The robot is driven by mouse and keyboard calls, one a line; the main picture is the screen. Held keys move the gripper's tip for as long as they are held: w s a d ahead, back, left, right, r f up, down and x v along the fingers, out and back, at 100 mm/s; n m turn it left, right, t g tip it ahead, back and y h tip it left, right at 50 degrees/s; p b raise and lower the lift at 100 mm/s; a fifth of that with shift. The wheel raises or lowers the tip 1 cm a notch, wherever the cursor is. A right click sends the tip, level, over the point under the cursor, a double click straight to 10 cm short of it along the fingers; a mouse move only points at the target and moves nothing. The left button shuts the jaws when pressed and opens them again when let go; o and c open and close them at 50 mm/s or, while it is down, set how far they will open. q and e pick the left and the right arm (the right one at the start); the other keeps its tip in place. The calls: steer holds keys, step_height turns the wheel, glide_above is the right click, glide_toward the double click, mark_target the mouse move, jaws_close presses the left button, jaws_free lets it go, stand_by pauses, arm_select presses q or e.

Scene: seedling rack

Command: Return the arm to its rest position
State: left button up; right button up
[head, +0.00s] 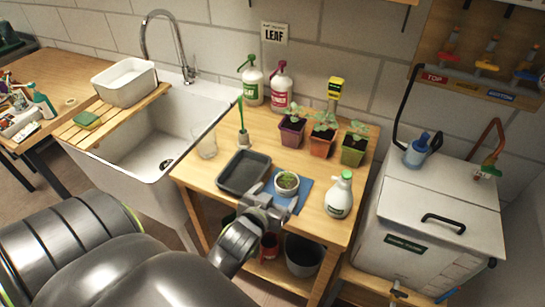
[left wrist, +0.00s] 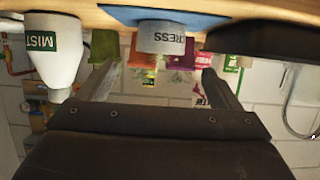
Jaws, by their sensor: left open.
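My left gripper (head: 279,199) is open and empty at the near edge of the blue mat, in front of the small white cress pot (head: 287,190). In the left wrist view, which is upside down, the gripper's two fingers (left wrist: 160,70) stand apart. The white pot (left wrist: 160,38), with lettering "RESS" visible, shows beyond them, and no contact can be made out. The pot stands upright on the blue mat (head: 300,204) with green growth in it. My right gripper is in neither view.
A dark tray (head: 243,172) lies left of the pot, and a white mist bottle (head: 339,196) stands right of it. Several seedling pots and two pump bottles stand behind. A sink (head: 160,140) is at left, a white chest (head: 440,215) at right.

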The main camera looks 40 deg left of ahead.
arm_select(q)
steer(key=shift+v, duration=0.8)
steer(key=shift+s+a+f+g, duration=0.15)
steer(key=shift+s+f+g, duration=0.05)
steer(key=shift+s+g, duration=0.15)
steer(key=s+f+m+g+h, duration=0.1)
steer(key=s+f+g, duration=0.1)
steer(key=s+g, duration=0.5)
steer(key=s+f+m+g+h, duration=0.1)
steer(key=s+f+g, duration=0.15)
steer(key=s, duration=0.95)
step_height(320, 180, down, 24)
steer(key=a+g, duration=0.1)
steer(key=s+f+g, duration=0.1)
steer(key=s+f, duration=1.3)
steer(key=f, duration=0.2)
steer(key=shift+s+d+f, duration=0.25)
steer(key=shift+d, duration=0.2)
